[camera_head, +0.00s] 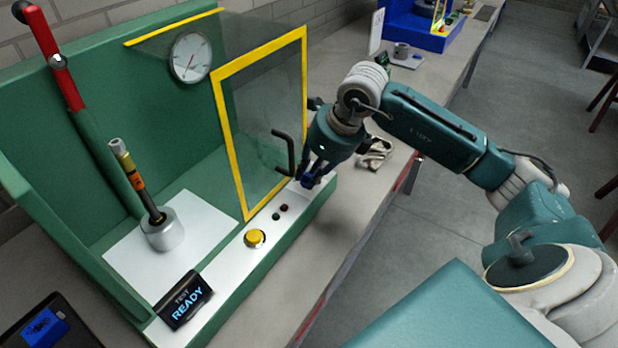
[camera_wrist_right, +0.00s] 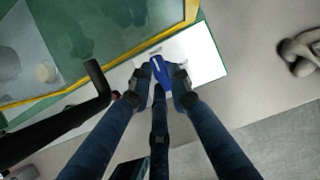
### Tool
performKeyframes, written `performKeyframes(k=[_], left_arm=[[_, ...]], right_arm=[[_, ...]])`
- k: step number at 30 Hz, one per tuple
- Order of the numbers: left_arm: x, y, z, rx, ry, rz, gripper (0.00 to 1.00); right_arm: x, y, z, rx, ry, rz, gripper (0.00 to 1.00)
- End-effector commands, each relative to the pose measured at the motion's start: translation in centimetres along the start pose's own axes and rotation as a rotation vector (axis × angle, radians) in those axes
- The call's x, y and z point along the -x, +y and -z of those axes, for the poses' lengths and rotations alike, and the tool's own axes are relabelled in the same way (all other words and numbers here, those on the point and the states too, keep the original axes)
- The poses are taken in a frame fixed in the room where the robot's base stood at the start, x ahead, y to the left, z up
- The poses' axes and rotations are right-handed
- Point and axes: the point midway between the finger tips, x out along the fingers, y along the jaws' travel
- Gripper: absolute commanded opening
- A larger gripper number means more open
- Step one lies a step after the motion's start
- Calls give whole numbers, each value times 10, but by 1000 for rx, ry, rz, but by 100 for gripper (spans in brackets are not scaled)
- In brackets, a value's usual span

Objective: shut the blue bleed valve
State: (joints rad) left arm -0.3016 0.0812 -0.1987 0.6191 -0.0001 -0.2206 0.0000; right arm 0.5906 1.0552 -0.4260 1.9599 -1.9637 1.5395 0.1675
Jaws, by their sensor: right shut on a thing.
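The blue bleed valve (camera_head: 309,180) sits at the right end of the white panel strip on the green test bench. In the right wrist view the blue valve (camera_wrist_right: 161,71) shows a white mark on its top. My right gripper (camera_head: 316,176) reaches down onto it from above. Its fingers (camera_wrist_right: 160,84) are shut on the valve, one on each side, and they hide part of it. My left gripper is in neither view.
A yellow-framed clear guard (camera_head: 218,135) with a black handle (camera_head: 290,152) stands close beside my right gripper. A yellow button (camera_head: 255,238), a READY display (camera_head: 183,300), a gauge (camera_head: 190,57) and a red-handled lever (camera_head: 48,50) are further left.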

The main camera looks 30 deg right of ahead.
Motion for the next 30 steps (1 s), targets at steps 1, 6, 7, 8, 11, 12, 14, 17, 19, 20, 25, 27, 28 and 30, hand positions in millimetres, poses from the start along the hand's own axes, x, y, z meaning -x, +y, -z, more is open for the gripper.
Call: performKeyframes(k=[1,6,7,8,11,12,14,17,19,20,25,27,28,30], left_arm=[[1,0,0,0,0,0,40],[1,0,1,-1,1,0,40],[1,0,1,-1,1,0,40],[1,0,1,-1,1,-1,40],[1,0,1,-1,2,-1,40],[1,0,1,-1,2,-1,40],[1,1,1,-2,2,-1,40],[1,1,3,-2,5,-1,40],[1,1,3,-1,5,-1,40],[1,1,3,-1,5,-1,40],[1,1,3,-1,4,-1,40],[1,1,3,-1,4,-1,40],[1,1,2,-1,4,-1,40],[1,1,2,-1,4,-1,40]], right_arm=[[1,0,-1,2,-2,1,0],[2,0,-1,2,-2,1,28],[2,0,-1,1,-2,2,34],[2,0,-1,1,-2,2,38],[1,0,-1,1,-1,1,38],[1,0,-1,1,-1,1,38],[1,0,0,1,-1,1,38],[2,0,0,0,-1,1,38],[6,-1,-1,1,-1,3,38],[10,-1,-1,1,-2,4,38],[40,-2,-1,1,-4,6,38],[55,-2,-1,1,-4,7,38],[62,-2,-1,1,-5,7,38],[77,-1,-1,2,-4,6,38]])
